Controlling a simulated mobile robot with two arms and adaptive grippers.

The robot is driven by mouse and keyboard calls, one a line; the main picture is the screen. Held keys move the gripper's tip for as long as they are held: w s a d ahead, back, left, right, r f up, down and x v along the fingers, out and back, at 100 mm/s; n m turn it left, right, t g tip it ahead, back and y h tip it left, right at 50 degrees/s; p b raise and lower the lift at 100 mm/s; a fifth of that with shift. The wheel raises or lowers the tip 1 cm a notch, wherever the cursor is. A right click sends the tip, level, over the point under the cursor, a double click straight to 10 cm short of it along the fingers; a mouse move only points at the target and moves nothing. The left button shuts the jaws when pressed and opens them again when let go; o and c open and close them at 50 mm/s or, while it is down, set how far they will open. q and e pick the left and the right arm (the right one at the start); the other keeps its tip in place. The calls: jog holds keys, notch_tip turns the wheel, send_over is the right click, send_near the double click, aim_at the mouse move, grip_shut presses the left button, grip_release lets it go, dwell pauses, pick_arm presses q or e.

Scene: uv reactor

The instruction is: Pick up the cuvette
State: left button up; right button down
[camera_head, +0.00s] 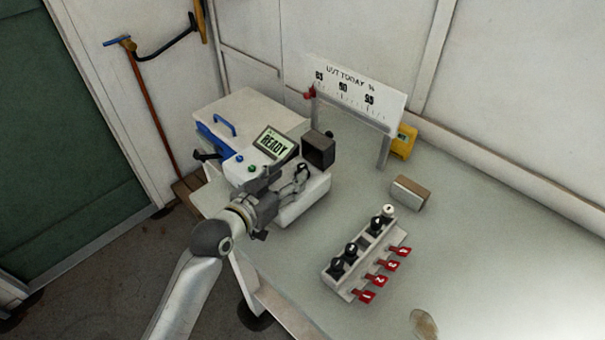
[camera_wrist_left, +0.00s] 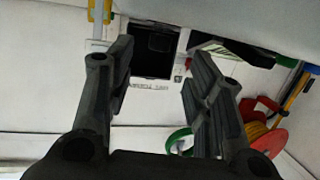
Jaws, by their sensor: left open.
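I cannot make out the cuvette for certain in either view. The white machine (camera_head: 262,118) has a screen (camera_head: 274,143) reading READY and a dark box-like part (camera_head: 319,149) on its right. My left gripper (camera_head: 289,184) is over the machine's front part, partly hiding it. In the left wrist view its fingers (camera_wrist_left: 160,58) are apart with nothing between them. Beyond them shows a dark square opening (camera_wrist_left: 154,50) in a white surface. My right gripper is not in view.
On the table (camera_head: 470,230), a rack (camera_head: 345,286) holds several black-topped pieces and one white-topped piece, with red numbered tags (camera_head: 388,265). A small block (camera_head: 410,193) lies behind it. A white sign (camera_head: 357,93) stands at the back beside a yellow device (camera_head: 404,141). The table's right side is mostly clear.

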aim_at(299, 170)
pick_arm(q)
jog(key=x, duration=0.3)
jog(key=shift+f+p, duration=0.15)
jog(key=shift+p, duration=0.25)
jog(key=shift+w+d+f, duration=0.25)
jog(key=shift+w+d, duration=0.2)
jog(key=shift+w, duration=0.05)
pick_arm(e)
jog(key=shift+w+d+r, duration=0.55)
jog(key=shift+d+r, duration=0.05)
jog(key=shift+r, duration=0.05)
pick_arm(q)
jog(key=shift+c, duration=0.9)
jog(key=c, duration=0.8)
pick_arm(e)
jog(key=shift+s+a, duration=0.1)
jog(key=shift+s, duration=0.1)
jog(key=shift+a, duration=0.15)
